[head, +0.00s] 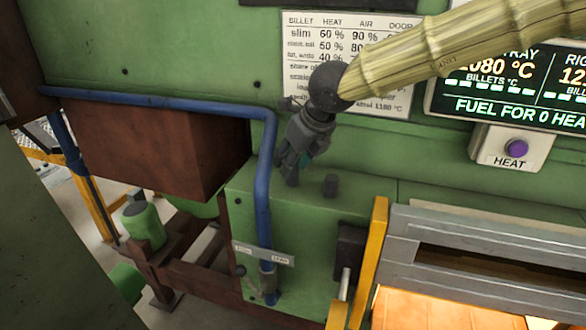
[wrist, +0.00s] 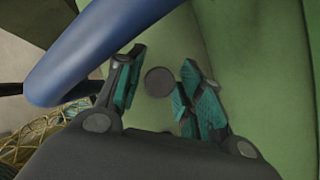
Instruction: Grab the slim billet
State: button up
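My gripper (head: 298,172) points down over the ledge, a little left of the cylinder in the head view. Its teal-padded fingers (wrist: 161,76) are spread apart with nothing between them. The gripper looks open and apart from the cylinder; the exact height gap is hard to tell.
A blue pipe (head: 263,185) runs down close to the gripper's left. A furnace opening with a grey frame (head: 480,235) and yellow bar (head: 370,262) glows at right. A chart (head: 300,55), a display (head: 510,85) and a HEAT button (head: 516,148) are on the wall.

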jog(key=shift+c, duration=0.2)
grip_shut()
jog(key=shift+w, duration=0.1)
jog(key=shift+r, duration=0.15)
